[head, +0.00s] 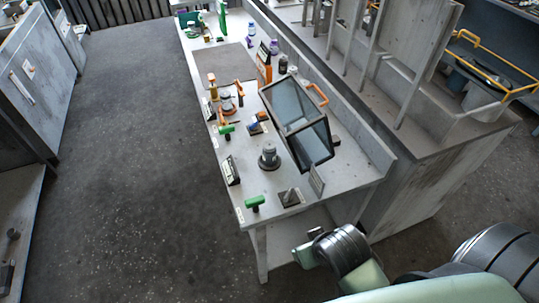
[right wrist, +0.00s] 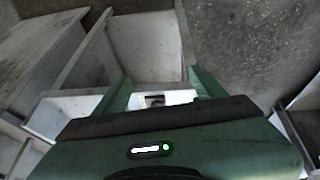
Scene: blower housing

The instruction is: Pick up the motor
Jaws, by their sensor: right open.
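The motor (head: 269,158), which I take to be the grey upright cylinder on a wider dark base, stands on the workbench in the head view. My right arm comes in from the bottom right of the head view, and my right gripper (head: 306,246) is beside the near end of the bench, apart from the motor. In the right wrist view its two green fingers (right wrist: 160,92) are spread. A pale surface with a small dark item shows between them; I cannot tell what the item is. My left gripper is not in view.
On the workbench (head: 345,185), a dark-framed glass-like case (head: 297,115) stands tilted right of the motor. A green-handled tool (head: 254,202), a small dark block (head: 290,197) and a sign (head: 230,170) are near the motor. Open floor (head: 140,150) lies left of the bench.

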